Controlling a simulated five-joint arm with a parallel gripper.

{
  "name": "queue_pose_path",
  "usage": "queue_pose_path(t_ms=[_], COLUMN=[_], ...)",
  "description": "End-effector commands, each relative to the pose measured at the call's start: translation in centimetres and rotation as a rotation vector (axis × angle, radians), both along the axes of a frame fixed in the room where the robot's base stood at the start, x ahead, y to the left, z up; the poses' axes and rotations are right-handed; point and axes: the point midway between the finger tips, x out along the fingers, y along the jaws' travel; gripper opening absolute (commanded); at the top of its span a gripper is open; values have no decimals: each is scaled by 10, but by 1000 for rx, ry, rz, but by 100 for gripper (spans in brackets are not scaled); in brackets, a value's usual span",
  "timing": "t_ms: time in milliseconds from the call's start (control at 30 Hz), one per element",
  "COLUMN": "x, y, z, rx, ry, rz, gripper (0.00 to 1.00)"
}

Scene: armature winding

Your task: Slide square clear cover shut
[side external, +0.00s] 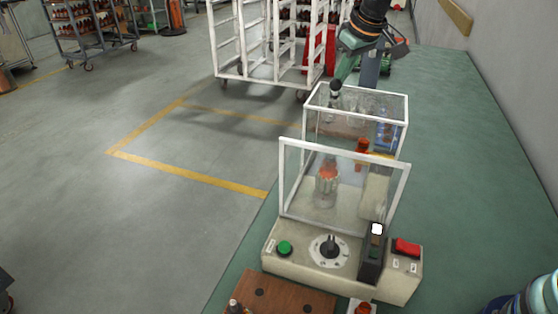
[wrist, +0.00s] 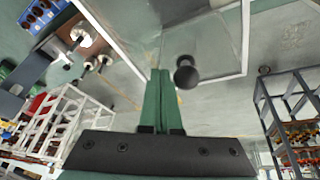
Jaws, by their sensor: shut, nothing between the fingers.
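The square clear cover (side external: 355,102) is a white-edged box at the back of the winding machine. It stands behind an upright clear front panel (side external: 300,180), with the copper-topped armature (side external: 327,184) seen through the panel. Whether the fingers touch the knob is unclear. A white cover edge (wrist: 245,35) also shows there.
The machine base (side external: 310,268) has a green button (side external: 284,248), a dial (side external: 328,247) and a red switch (side external: 407,247) at the front. A brown board (side external: 285,300) lies before it.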

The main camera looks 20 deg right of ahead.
Motion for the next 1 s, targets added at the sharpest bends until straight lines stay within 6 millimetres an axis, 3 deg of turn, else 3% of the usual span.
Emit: queue_pose_path(t_ms=[733,1000], x=[4,10], y=[-4,-9], z=[39,65], rx=[-3,-6], ry=[-1,-3], rz=[-1,-3], gripper=[0,0])
